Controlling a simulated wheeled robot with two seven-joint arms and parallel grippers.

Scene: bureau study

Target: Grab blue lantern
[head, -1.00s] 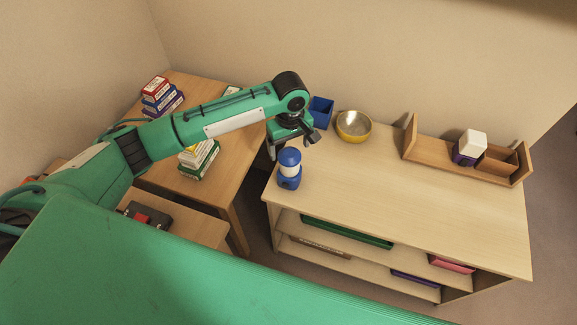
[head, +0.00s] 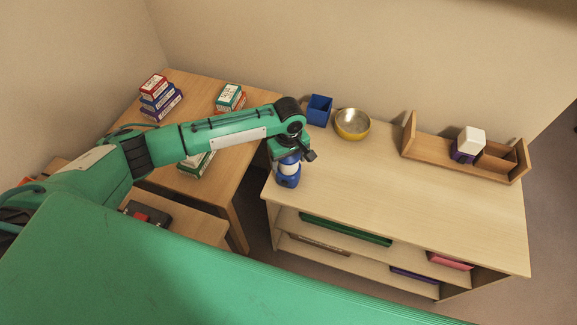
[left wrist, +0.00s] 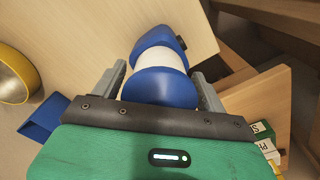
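The blue lantern (head: 288,181) stands upright near the left front corner of the light wooden shelf top (head: 400,190). It has a blue base, white middle and blue cap; my gripper hides its upper part in the head view. My left gripper (head: 290,158) is right over it, pointing down. In the left wrist view the lantern (left wrist: 160,87) lies between the two grey fingers of my left gripper (left wrist: 159,70). The fingers look spread, one on each side, with narrow gaps to the white middle. My right gripper is in neither view.
A blue open box (head: 319,110) and a gold bowl (head: 352,123) stand behind the lantern. A wooden tray (head: 423,150) holding a white-topped item is at the right. A desk with stacked boxes (head: 160,100) is at the left. The shelf top's middle is clear.

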